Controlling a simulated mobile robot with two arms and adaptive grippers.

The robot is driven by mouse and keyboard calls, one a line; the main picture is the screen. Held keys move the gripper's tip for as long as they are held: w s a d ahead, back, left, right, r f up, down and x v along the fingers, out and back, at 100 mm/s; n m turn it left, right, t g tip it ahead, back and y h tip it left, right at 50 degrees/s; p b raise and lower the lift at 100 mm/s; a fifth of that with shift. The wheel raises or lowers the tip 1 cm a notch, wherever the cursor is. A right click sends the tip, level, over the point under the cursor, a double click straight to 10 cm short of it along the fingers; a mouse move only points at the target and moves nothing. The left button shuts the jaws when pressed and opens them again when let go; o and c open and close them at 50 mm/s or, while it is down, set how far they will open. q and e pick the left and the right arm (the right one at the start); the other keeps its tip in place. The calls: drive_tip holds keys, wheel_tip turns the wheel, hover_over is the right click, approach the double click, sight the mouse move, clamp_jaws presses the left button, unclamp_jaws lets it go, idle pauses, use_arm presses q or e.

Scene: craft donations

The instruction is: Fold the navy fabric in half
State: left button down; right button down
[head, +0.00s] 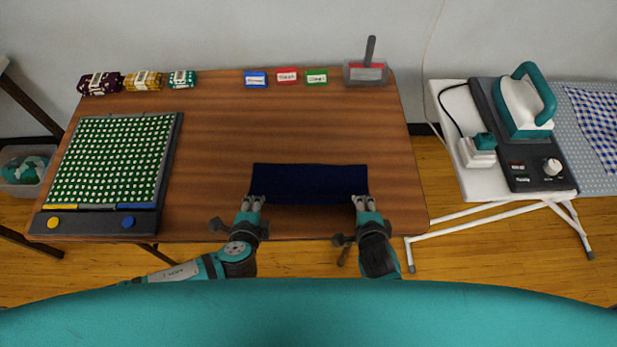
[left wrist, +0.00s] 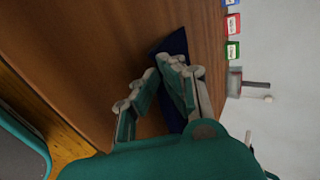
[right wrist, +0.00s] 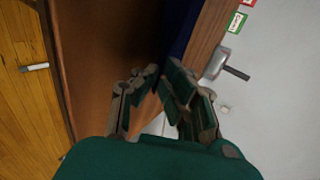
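The navy fabric (head: 308,180) lies on the wooden table as a flat, wide, short strip near the front edge. My left gripper (head: 255,198) is at its near left corner, and my right gripper (head: 361,199) is at its near right corner. Each gripper's two fingertips look a little apart, with no cloth clearly pinched between them. In the left wrist view the fabric (left wrist: 176,44) shows past the fingertips and behind one finger. In the right wrist view the fabric (right wrist: 182,28) shows as a dark band beyond the fingers. The fingers hide the near corners.
A green dotted board (head: 112,160) fills the table's left side. An iron (head: 524,105) stands right of the table. Table around the fabric is clear.

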use_arm(q)
drive_tip(key=shift+w, duration=0.1)
drive_tip(key=c, duration=2)
unclamp_jaws()
use_arm(e)
drive_tip(key=c, duration=2)
unclamp_jaws()
drive_tip(key=shift+w, duration=0.1)
use_arm(q)
drive_tip(key=o, duration=0.8)
use_arm(e)
drive_tip(key=o, duration=0.8)
use_arm(q)
drive_tip(key=shift+r, duration=0.35)
use_arm(e)
drive_tip(key=shift+r, duration=0.3)
use_arm(q)
drive_tip(key=s+r, duration=0.6)
drive_tip(key=r, duration=0.2)
drive_tip(key=shift+r, duration=0.15)
use_arm(e)
drive_tip(key=s+r, duration=0.6)
drive_tip(key=r, duration=0.2)
drive_tip(key=shift+r, duration=0.2)
